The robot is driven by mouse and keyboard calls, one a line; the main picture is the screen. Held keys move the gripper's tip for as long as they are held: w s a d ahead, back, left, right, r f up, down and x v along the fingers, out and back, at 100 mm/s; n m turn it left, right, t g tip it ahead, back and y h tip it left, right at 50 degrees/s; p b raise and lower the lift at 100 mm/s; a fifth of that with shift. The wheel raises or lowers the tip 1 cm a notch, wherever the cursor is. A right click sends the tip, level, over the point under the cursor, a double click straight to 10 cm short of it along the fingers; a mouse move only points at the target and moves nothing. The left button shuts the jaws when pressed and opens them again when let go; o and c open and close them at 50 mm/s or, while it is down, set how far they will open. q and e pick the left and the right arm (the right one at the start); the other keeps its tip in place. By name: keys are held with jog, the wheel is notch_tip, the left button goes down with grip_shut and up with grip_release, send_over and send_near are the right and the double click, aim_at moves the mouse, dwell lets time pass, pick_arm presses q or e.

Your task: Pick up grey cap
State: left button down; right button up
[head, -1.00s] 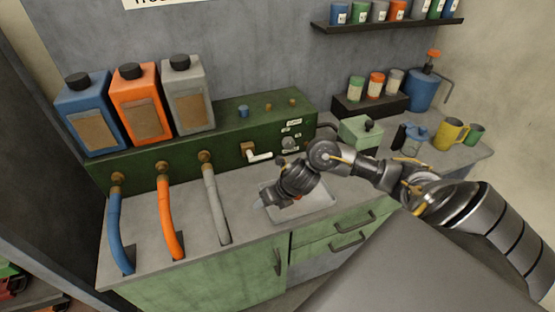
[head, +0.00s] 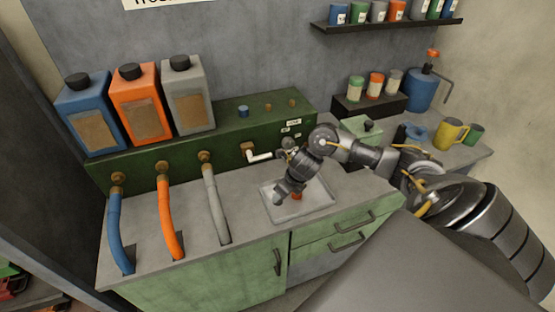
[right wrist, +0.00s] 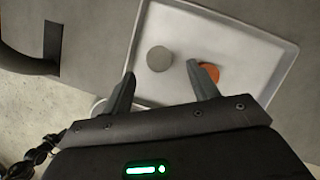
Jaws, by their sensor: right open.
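The grey cap (right wrist: 159,59) is a round disc lying in the shallow light grey tray (right wrist: 262,40). In the right wrist view it lies ahead of the gap between my fingertips, apart from both. An orange cap (right wrist: 210,72) lies to its right, partly hidden by my right finger. My right gripper (right wrist: 158,78) is open and empty above the tray. In the head view my right gripper (head: 278,200) hangs over the tray's left part, and the grey cap cannot be told apart from it there. My left gripper is not in view.
Blue, orange and grey hoses (head: 215,205) run down to the counter left of the tray. A green panel with a white-handled tap (head: 259,156) stands behind it. A green box (head: 360,130) and a yellow mug (head: 450,135) stand at right. Counter between grey hose and tray is clear.

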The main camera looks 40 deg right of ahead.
jog(key=x, duration=0.4)
jog(key=shift+s+f+p, duration=0.15)
jog(key=shift+p, duration=0.25)
jog(key=shift+w+f, duration=0.2)
jog(key=shift+f, duration=0.2)
jog(key=c, duration=1)
jog(key=shift+c, duration=0.2)
jog(key=shift+r, duration=0.1)
jog(key=shift+r, duration=0.15)
notch_tip(320, 180, up, 2)
jog(key=shift+w+r+b, duration=0.1)
jog(key=shift+b, duration=0.4)
jog(key=s+a+r+p, duration=0.1)
jog(key=s+a+r, duration=0.2)
jog(key=s+r, duration=0.7)
jog(key=s, duration=0.3)
jog(key=shift+s+a+p, duration=0.2)
jog(key=shift+s+p, duration=0.15)
jog(key=shift+s, duration=0.05)
